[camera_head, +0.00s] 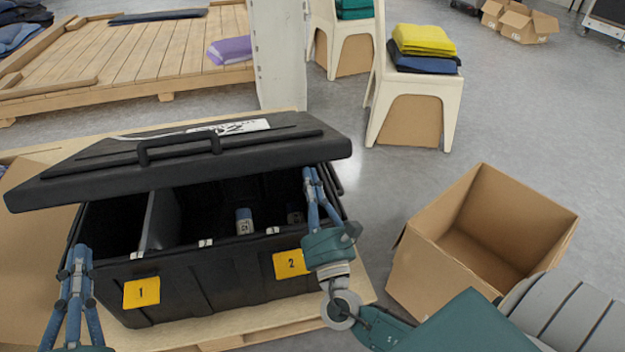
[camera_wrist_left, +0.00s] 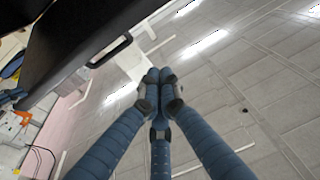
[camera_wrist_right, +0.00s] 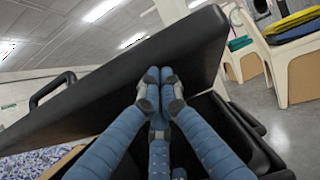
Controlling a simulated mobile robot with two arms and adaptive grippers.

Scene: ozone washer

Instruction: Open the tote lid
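The black tote (camera_head: 210,275) stands on a wooden pallet, with yellow labels 1 and 2 on its front. Its black lid (camera_head: 190,158) is partly raised and tilted, with a gap above the front rim; its handle (camera_head: 180,147) faces me. My right gripper (camera_head: 310,172) has its fingertips at the lid's front right edge, over the tote opening; in the right wrist view its fingers (camera_wrist_right: 160,78) are together against the lid's underside (camera_wrist_right: 130,75). My left gripper (camera_head: 78,255) is at the tote's front left, below the lid, its fingers (camera_wrist_left: 160,80) together and empty.
An open cardboard box (camera_head: 490,240) stands to the right of the tote. A white chair (camera_head: 415,90) with folded cloths and a white post (camera_head: 280,55) stand behind. A divider (camera_head: 160,222) and a small bottle (camera_head: 244,221) are inside the tote.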

